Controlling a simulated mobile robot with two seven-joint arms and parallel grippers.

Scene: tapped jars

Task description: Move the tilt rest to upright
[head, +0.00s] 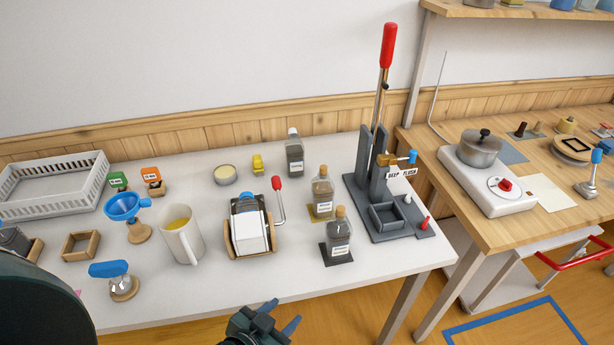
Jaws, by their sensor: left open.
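What looks like the tilt rest (233,247) is a wooden cradle near the middle of the white table. It holds a white block-like body with a dark and blue top, which looks tilted back; its exact angle is hard to tell. A bent metal lever with a red knob (277,183) rises on its right side. My left gripper (283,313) is at the bottom of the head view, in front of the table edge. Its blue-tipped fingers are apart and empty, clear of the rest. My right gripper is not in view.
A mug (181,240) of yellow liquid stands left of the rest. Corked bottles (339,238) stand right of it, beside a grey press (380,190) with a tall red-handled lever. A blue funnel (122,207) and white basket (50,188) are left. The table's front strip is mostly clear.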

